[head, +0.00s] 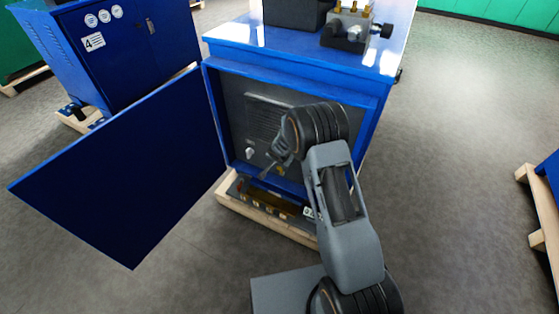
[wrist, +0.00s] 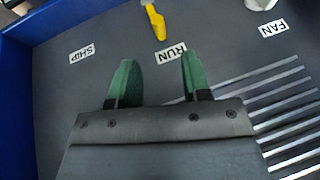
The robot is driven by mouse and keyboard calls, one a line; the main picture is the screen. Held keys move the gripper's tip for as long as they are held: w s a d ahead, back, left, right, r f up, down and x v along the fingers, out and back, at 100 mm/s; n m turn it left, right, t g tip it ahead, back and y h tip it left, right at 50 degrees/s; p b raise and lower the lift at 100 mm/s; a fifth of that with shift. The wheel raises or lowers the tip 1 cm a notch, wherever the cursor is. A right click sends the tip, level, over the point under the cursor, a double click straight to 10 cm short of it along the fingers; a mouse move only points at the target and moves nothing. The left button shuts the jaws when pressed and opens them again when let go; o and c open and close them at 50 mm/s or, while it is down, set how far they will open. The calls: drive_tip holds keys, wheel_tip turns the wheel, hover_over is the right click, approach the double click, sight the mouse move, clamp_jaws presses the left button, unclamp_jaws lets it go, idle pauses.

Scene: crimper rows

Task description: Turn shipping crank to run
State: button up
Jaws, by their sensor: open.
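The shipping crank (wrist: 155,22) is a yellow lever at the top of the wrist view, cut off by the upper edge. Its wide end lies between the SHIP label (wrist: 81,54) and the RUN label (wrist: 171,52), closer to RUN. In the head view a small yellow bit of it seems to show beside the gripper. My gripper (wrist: 156,64) has two green fingers, open and empty. The tips lie below the crank in the wrist view and apart from it, on either side of the RUN label. In the head view my gripper (head: 270,167) is inside the open cabinet.
The blue cabinet (head: 293,63) stands on a wooden pallet, its door (head: 130,165) swung open to the left. A FAN label (wrist: 273,28) and white knob (wrist: 257,3) are at the right. Slats (wrist: 290,120) lie below them. Another blue cabinet (head: 120,60) stands behind.

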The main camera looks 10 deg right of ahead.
drive_tip(key=shift+s+r, duration=0.35)
drive_tip(key=shift+r, duration=0.25)
drive_tip(key=s+d+r+n+p, duration=0.1)
drive_tip(key=s+r+p, duration=0.3)
drive_tip(key=r, duration=0.7)
drive_tip(key=s+d+r+n+h+p, duration=0.1)
drive_tip(key=s+d+r+p, duration=0.15)
drive_tip(key=r+p, duration=0.6)
drive_tip(key=s+d+r+n+p, duration=0.1)
drive_tip(key=s+r+p, duration=0.25)
drive_tip(key=r, duration=1.05)
drive_tip(key=s+a+r+n+g+y+p, duration=0.1)
drive_tip(key=s+r+n+p, duration=0.4)
drive_tip(key=s+r+p, duration=0.7)
drive_tip(key=s+r, duration=0.8)
drive_tip(key=shift+r+g+y+p, duration=0.3)
drive_tip(key=shift+r+g+y, duration=0.05)
drive_tip(key=shift+g+y, duration=0.05)
drive_tip(key=shift+s, duration=0.1)
